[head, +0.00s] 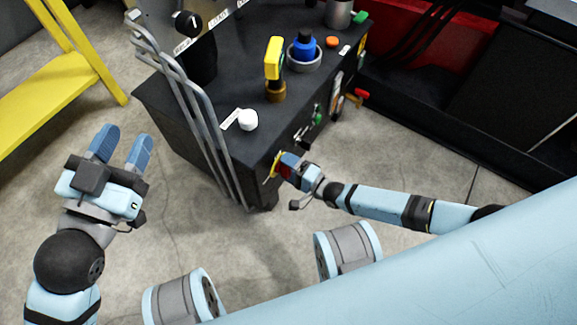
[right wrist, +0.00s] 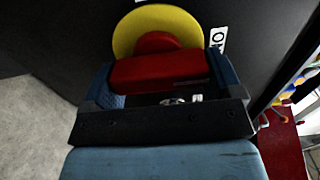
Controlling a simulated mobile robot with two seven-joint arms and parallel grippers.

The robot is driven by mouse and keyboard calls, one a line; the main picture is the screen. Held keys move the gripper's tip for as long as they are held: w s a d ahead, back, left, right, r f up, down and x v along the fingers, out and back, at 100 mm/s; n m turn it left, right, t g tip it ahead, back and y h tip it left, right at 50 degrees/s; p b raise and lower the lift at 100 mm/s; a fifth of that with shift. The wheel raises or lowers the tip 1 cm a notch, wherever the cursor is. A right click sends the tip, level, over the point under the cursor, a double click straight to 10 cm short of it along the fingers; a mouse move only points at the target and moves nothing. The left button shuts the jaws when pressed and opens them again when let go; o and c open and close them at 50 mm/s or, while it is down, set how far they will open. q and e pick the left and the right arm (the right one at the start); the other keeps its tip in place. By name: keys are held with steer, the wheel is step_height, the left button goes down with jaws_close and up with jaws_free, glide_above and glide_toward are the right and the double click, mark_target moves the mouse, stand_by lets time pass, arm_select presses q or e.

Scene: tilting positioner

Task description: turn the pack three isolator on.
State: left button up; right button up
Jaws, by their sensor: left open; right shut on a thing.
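The isolator has a red handle (right wrist: 160,70) on a round yellow plate (right wrist: 122,35), mounted on the dark side face of the cabinet. In the head view the yellow plate (head: 275,165) shows at the cabinet's near side. My right gripper (head: 284,165) is shut on the red handle; in the right wrist view its blue fingers (right wrist: 162,88) stand on both sides of it. The handle lies level across the plate in that view. A white label with partly hidden lettering (right wrist: 217,40) is beside the plate. My left gripper (head: 122,145) is open and empty above the floor at left.
The dark cabinet (head: 165,100) carries a yellow-handled item (head: 274,58), a blue knob (head: 304,45) and a white round knob (head: 247,120) on top. Grey bent rails (head: 185,95) stand at its left. A yellow frame (head: 50,85) is far left. The floor between is clear.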

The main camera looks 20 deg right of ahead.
steer(key=o, duration=0.7)
steer(key=shift+o, duration=0.2)
steer(key=shift+s+d, duration=0.15)
steer(key=shift+s, duration=0.1)
arm_select(q)
steer(key=n+p, duration=0.1)
steer(key=s+d+n+g+p, duration=0.1)
steer(key=shift+f+y+p, duration=0.25)
steer(key=shift+y+p, duration=0.05)
steer(key=shift+p, duration=0.05)
arm_select(e)
steer(key=v, duration=0.7)
arm_select(q)
steer(key=shift+a, duration=0.1)
